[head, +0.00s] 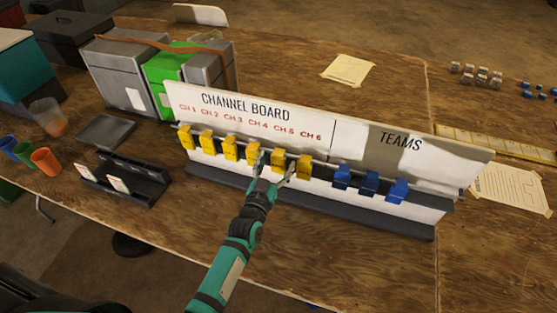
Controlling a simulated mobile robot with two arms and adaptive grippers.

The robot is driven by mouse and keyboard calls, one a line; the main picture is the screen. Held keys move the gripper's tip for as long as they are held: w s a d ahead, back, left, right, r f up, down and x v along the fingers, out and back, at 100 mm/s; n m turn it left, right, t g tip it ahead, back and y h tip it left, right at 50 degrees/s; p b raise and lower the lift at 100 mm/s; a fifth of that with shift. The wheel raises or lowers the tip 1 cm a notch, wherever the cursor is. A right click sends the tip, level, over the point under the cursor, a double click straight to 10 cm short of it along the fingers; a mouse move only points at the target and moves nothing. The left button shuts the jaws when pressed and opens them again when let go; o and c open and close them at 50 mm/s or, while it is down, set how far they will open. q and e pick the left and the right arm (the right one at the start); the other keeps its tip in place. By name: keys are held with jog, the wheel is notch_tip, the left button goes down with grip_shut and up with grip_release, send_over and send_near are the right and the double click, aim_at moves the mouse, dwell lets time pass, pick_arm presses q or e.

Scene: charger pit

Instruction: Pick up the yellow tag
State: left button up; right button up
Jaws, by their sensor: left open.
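Several yellow tags hang in a row on the rail of the channel board (225,112); the leftmost yellow tag (186,137) and the rightmost yellow tag (304,166) mark its ends. My left gripper (275,172) is open in front of the right part of this row. Its fingers reach up on either side of the second yellow tag from the right (278,158), which still hangs on the rail. Whether the fingers touch any tag cannot be told. My right gripper is not in view.
Blue tags (369,184) hang right of the yellow ones, under "TEAMS". A dark card holder (125,181), a grey tray (105,131) and coloured cups (45,161) stand left. Grey and green boxes (165,82) stand behind the board. The table (330,245) is bare in front.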

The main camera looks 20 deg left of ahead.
pick_arm(q)
jog(key=shift+w, duration=0.15)
jog(key=shift+c, duration=1.1)
jog(key=c, duration=0.9)
jog(key=shift+r, duration=0.1)
